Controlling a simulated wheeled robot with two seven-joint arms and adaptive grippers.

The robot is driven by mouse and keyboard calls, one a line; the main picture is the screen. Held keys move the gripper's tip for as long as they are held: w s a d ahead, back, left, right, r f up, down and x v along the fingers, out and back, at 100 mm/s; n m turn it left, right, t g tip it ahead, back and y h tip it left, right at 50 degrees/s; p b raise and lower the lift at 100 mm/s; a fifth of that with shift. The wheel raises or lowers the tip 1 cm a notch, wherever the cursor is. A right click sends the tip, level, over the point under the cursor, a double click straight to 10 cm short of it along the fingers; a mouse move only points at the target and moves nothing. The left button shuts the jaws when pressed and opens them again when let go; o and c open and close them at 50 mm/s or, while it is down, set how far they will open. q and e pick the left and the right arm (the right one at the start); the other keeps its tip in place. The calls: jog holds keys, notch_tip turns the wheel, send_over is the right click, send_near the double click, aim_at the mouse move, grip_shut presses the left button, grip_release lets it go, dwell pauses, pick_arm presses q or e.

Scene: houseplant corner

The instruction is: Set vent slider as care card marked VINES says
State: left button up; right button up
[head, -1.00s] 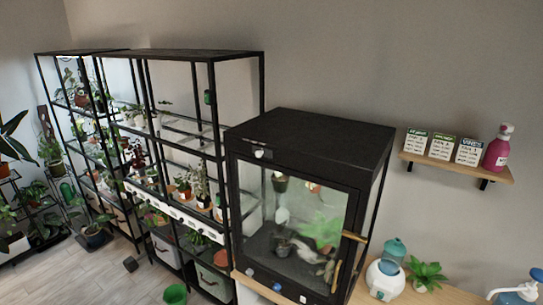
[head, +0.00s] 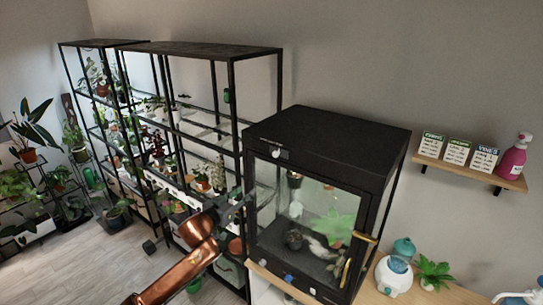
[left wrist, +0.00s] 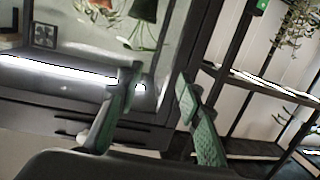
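The dark glass-fronted cabinet (head: 330,133) stands at centre. A small white knob (head: 276,153), apparently the vent slider, sits on its top front strip, toward the left end. Several care cards lean on the wall shelf; the rightmost (head: 485,158) appears headed VINES, but its smaller writing is too small to read. My left gripper (head: 248,196) is at the cabinet's left front edge, below and left of the knob. In the left wrist view its two green-padded fingers (left wrist: 158,90) are apart with nothing between them. A pale knob-like spot shows beside one finger. My right gripper is out of view.
Black plant racks (head: 200,48) stand close on the left of the cabinet. A brass door handle (head: 346,272) is at the cabinet's right front. A pink bottle (head: 514,157) stands beside the cards. A white and teal device (head: 394,272) and a small plant (head: 433,270) occupy the bench.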

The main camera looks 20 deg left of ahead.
aim_at(275, 155)
pick_arm(q)
jog(key=s+d+r+m+t+h, duration=0.1)
jog(key=s+d+r, duration=0.25)
jog(key=r, duration=0.45)
jog(key=s+d+r+m+h, duration=0.15)
jog(key=d+r, duration=0.25)
jog(key=r, duration=0.4)
jog(key=shift+n, duration=0.35)
jog(key=p+x, duration=0.2)
jog(key=x, duration=0.5)
jog(key=shift+w+d+p, duration=0.15)
jog(key=shift+w+p, duration=0.05)
jog(key=shift+p, duration=0.15)
jog(key=shift+c, duration=0.6)
grip_shut()
